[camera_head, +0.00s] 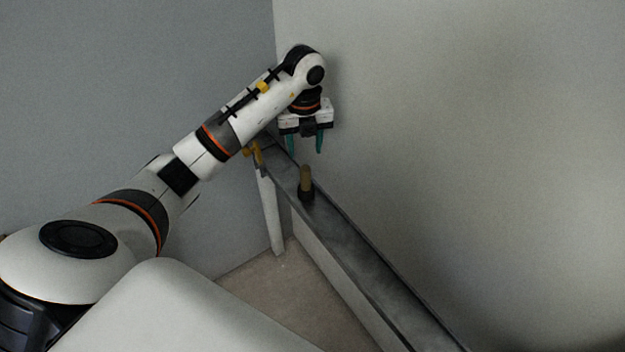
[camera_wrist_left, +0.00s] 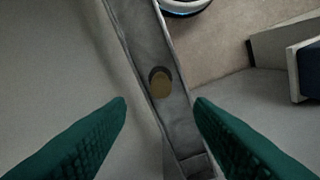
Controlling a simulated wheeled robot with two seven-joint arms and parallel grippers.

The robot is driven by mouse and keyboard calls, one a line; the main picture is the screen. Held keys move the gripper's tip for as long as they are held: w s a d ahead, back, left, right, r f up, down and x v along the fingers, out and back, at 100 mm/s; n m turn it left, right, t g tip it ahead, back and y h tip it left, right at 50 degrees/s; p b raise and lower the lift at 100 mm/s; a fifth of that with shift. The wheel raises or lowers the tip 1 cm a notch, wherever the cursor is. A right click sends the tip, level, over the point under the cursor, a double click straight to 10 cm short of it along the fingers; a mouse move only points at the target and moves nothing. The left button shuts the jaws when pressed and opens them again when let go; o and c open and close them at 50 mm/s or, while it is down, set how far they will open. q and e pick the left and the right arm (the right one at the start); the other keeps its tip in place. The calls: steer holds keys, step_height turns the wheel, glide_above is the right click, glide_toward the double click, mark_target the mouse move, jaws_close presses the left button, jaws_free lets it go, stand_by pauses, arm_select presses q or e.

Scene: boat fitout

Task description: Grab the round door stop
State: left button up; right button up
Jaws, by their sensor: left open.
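The round door stop (camera_head: 306,184) stands upright on a narrow grey ledge (camera_head: 345,245). It has a dark round base and a tan upper part. In the left wrist view the door stop (camera_wrist_left: 160,84) shows from above, a little ahead of and between the fingers. My left gripper (camera_head: 305,148) is open and empty, above the ledge near the corner and apart from the door stop. Its two green fingers (camera_wrist_left: 160,104) spread on either side of the ledge in the left wrist view. My right gripper is not in view.
A yellowish object (camera_head: 254,152) sits at the ledge's far end by the corner, close to my left arm. A pale wall (camera_head: 470,130) runs close along the ledge's right side. The ledge's near stretch is bare. Beige floor (camera_head: 290,290) lies to its left.

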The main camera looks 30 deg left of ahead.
mark_target(305, 176)
arm_select(q)
steer(key=f, duration=0.5)
steer(key=shift+s+p, duration=0.35)
steer(key=shift+w+f, duration=0.1)
steer(key=shift+f, duration=0.15)
step_height(305, 176, down, 4)
steer(key=shift+d+f+p, duration=0.1)
steer(key=shift+f+p, duration=0.1)
steer(key=shift+p, duration=0.4)
steer(key=shift+f, duration=0.25)
steer(key=shift+c, duration=0.6)
jaws_close()
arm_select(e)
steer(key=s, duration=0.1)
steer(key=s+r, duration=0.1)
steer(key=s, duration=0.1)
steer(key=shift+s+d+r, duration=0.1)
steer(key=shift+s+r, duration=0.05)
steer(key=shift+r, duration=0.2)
